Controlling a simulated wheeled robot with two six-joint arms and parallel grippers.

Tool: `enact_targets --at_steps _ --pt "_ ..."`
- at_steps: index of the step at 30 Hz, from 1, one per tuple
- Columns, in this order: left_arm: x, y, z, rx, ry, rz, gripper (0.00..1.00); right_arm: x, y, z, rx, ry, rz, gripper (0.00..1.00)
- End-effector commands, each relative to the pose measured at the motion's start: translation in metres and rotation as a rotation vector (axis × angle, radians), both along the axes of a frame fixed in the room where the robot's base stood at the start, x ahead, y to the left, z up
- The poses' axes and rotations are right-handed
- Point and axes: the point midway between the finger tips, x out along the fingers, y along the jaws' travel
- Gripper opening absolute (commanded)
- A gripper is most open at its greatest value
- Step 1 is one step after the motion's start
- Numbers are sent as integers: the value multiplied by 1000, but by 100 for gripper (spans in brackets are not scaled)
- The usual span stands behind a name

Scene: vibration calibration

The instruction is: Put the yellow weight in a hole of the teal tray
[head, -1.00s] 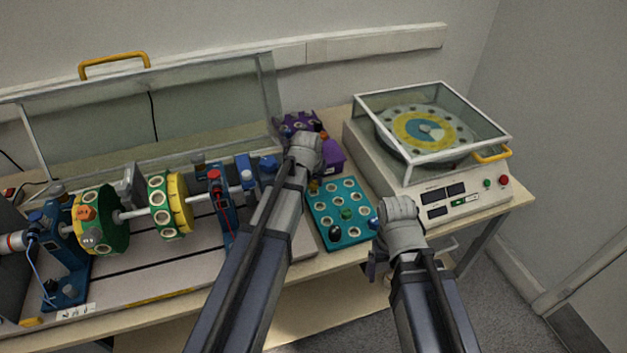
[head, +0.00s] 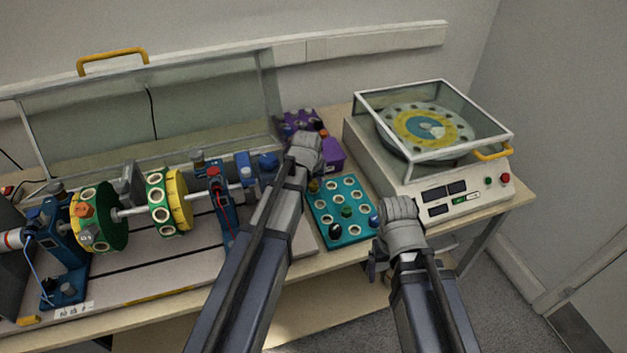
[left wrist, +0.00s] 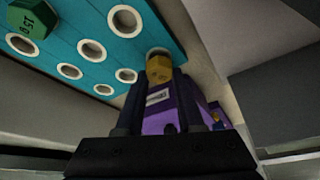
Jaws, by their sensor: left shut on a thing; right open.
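The yellow weight (left wrist: 158,68) is between the fingertips of my left gripper (left wrist: 158,88), which is shut on it. In the left wrist view it overlaps a white-rimmed hole at the edge of the teal tray (left wrist: 165,35); I cannot tell whether it is in the hole or just above it. In the head view the yellow weight (head: 313,186) shows at the far left corner of the teal tray (head: 322,212), partly behind my left arm. My right gripper (head: 375,264) is open and empty, low at the table's front edge, right of the tray.
The tray also holds a green weight (head: 346,212), a black one (head: 335,231) and a blue one (head: 375,220). A purple container (head: 333,153) stands behind it. A balancing machine (head: 445,193) with a clear cover is to the right, a rotor rig (head: 168,203) to the left.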

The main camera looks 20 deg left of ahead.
Motion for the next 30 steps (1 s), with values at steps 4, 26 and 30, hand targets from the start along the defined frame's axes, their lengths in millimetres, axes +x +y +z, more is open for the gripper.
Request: enact_targets --at_steps 4,26,30 --pt "0 0 -3 0 0 0 0 0 0 -3 0 0 0 86" --pt "0 0 -12 0 0 0 0 0 0 -12 0 0 0 86" --pt "0 0 -12 0 0 0 47 0 0 -12 0 0 0 86"
